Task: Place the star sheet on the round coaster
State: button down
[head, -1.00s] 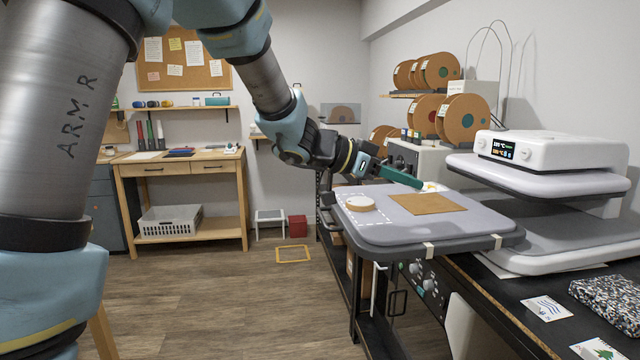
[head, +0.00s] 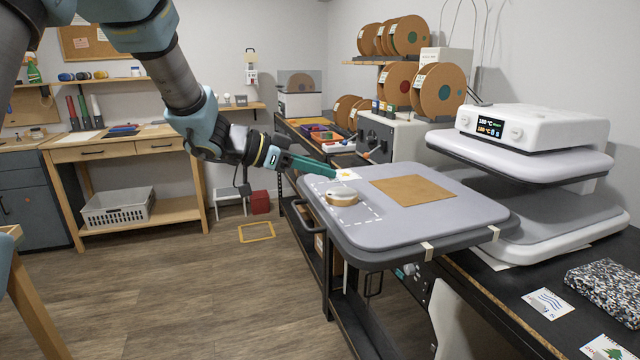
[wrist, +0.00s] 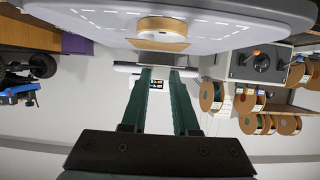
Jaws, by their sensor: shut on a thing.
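The star sheet (head: 347,174), a small white sheet with a yellow mark, is at the tip of my gripper (head: 332,172) in the head view. My gripper is shut on it by its edge and holds it out flat. The round coaster (head: 342,199) is pale on top with a wood-coloured rim. It sits on the left part of the grey platen, inside a dashed white outline. The sheet appears just behind and above the coaster, apart from it. In the wrist view my green fingers (wrist: 160,72) point toward the press, and the coaster (wrist: 162,24) shows upside down above them.
A brown square sheet (head: 412,190) lies on the grey platen (head: 400,231), right of the coaster. The white heat press (head: 530,160) stands to the right. A bench with trays and a grey machine (head: 388,137) is behind. Open floor lies left of the platen.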

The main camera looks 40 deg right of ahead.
jog(key=shift+f, duration=1.8)
jog(key=shift+f, duration=0.15)
jog(key=c, duration=0.7)
grip_release()
jog(key=shift+r, duration=0.2)
jog(key=b+v, duration=0.1)
jog(key=v, duration=1.1)
jog(key=shift+b, duration=0.3)
